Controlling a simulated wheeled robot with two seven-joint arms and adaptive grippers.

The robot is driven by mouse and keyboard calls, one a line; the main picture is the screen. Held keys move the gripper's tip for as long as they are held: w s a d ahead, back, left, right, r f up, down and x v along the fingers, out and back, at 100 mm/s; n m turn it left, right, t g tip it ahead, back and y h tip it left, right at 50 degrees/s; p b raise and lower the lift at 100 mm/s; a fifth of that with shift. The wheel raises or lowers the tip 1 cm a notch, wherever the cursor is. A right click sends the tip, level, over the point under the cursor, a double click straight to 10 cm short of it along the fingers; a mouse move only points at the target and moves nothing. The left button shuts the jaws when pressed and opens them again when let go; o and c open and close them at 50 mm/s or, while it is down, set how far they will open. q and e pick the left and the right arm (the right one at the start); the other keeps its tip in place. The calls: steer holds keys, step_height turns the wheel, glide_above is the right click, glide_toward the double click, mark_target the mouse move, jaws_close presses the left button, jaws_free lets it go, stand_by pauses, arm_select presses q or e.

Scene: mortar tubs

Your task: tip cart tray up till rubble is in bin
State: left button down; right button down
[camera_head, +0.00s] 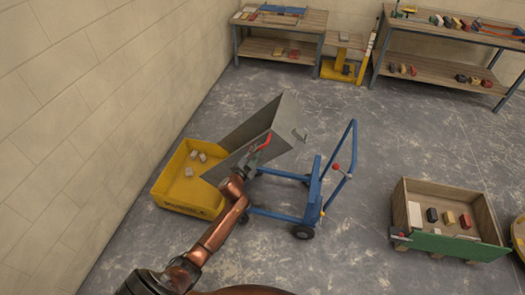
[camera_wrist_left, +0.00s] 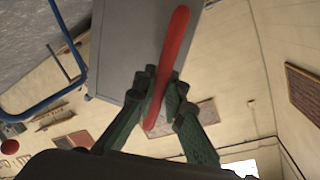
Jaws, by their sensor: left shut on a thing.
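The grey cart tray (camera_head: 255,122) is tipped up steeply on its blue cart (camera_head: 314,195), its lower end over the yellow bin (camera_head: 187,208). A few pale pieces of rubble (camera_head: 189,172) lie in the bin. I see no rubble on the visible part of the tray; my arm and the tray's sides hide some of it. My left gripper (camera_head: 248,163) is shut on the red handle (camera_head: 263,143) at the tray's side. In the left wrist view the green fingers (camera_wrist_left: 160,92) close around the red handle (camera_wrist_left: 175,50), with the grey tray (camera_wrist_left: 130,45) behind. My right gripper is out of view.
The bin stands near the block wall (camera_head: 75,110) at left. A wooden crate (camera_head: 455,190) with a green front and several blocks stands at right. Workbenches (camera_head: 282,22) line the back. The floor between cart and crate is clear.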

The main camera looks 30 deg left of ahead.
arm_select(q)
steer(key=shift+r, duration=0.15)
steer(key=c, duration=2)
jaws_free()
steer(key=s, duration=0.4)
steer(key=s+d+r, duration=0.1)
steer(key=s, duration=0.7)
steer(key=shift+d+r, duration=0.15)
steer(key=shift+d, duration=0.1)
steer(key=shift+w, duration=0.1)
